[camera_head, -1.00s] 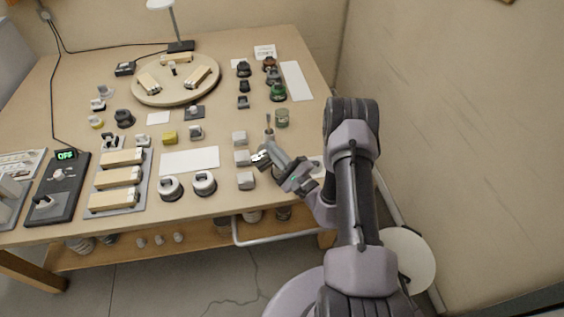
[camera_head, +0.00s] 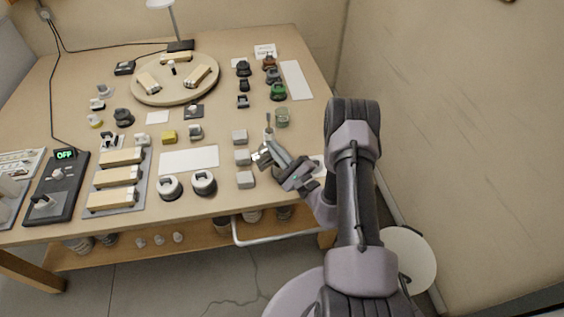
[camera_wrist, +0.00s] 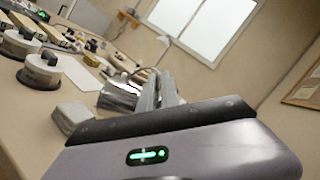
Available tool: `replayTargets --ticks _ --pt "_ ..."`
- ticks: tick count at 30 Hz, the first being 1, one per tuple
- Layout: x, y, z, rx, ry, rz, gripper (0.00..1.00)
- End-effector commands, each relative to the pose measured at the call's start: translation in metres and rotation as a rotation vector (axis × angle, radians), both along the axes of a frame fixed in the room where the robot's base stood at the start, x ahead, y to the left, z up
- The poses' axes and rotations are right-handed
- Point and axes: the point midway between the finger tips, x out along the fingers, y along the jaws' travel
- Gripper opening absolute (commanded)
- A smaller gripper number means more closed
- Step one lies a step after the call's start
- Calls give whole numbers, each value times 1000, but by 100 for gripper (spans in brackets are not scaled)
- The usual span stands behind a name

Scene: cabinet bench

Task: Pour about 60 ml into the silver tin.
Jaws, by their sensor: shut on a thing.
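My gripper (camera_head: 273,158) is shut on a shiny metal vessel (camera_head: 262,156) at the right front of the bench, near the grey-white blocks. In the wrist view the vessel (camera_wrist: 120,93) shows bright and reflective beside my gripper's fingers (camera_wrist: 160,92). It looks tilted, with its mouth towards the left. Its contents are hidden, and I see no stream of liquid. I cannot make out a separate silver tin; it may be hidden behind the vessel or my gripper.
Grey-white blocks (camera_head: 245,179) stand in a column just left of my gripper. Two round white-and-dark pots (camera_head: 204,183) stand at the front edge. A white sheet (camera_head: 188,159) lies flat and clear to the left.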

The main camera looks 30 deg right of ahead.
Motion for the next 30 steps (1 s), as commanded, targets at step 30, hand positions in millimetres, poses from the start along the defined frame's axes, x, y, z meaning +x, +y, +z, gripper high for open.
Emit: replayTargets --ticks 30 --pt "0 -8 -6 108 -5 -2 0"
